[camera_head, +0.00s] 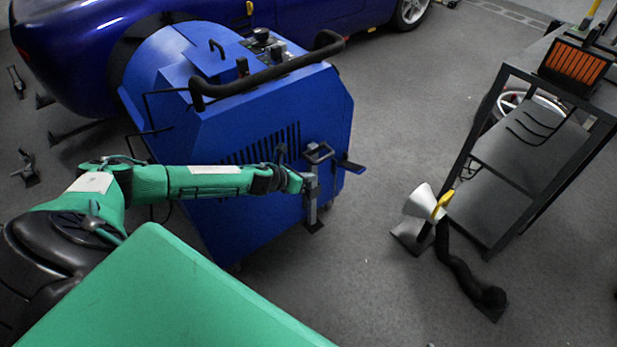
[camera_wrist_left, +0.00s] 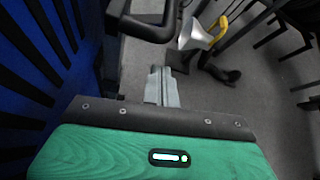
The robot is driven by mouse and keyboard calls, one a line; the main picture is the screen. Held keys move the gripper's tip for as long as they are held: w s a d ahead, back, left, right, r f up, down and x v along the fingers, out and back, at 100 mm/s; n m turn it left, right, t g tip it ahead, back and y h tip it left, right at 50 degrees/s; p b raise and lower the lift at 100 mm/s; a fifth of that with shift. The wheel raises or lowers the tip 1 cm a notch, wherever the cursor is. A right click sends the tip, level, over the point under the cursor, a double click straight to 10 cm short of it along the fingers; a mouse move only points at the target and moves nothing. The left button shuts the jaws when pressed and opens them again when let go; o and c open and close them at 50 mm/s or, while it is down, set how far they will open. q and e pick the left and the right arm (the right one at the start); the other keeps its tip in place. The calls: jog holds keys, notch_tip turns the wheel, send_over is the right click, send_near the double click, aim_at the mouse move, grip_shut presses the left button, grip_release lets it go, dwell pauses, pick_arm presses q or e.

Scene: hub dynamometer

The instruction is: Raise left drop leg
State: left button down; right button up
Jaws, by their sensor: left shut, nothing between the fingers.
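The blue dynamometer unit (camera_head: 285,110) stands beside the car. On its near face is the left drop leg (camera_head: 312,210), a grey upright post with a dark foot plate low near the floor. A dark loop-shaped handle (camera_head: 319,153) sits at its top; a dark handle part (camera_wrist_left: 150,25) also shows at the top of the left wrist view. My left gripper (camera_head: 309,182) is at the post, just below the loop. In the left wrist view its grey fingers (camera_wrist_left: 162,88) are together with nothing between them. Whether they touch the leg I cannot tell. My right gripper is out of view.
A blue car (camera_head: 90,45) is behind the unit. A black shelf cart (camera_head: 540,140) stands at the right. A funnel nozzle with black hose (camera_head: 455,260) rests on the floor between them. Open grey floor lies around the unit's right side.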

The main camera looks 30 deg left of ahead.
pick_arm(q)
jog(key=f+v, duration=0.1)
jog(key=v, duration=0.8)
jog(key=shift+s+p, duration=0.3)
jog(key=shift+s, duration=0.25)
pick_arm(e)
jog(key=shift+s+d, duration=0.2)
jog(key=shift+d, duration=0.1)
pick_arm(q)
jog(key=shift+a+r, duration=0.1)
jog(key=shift+a, duration=0.05)
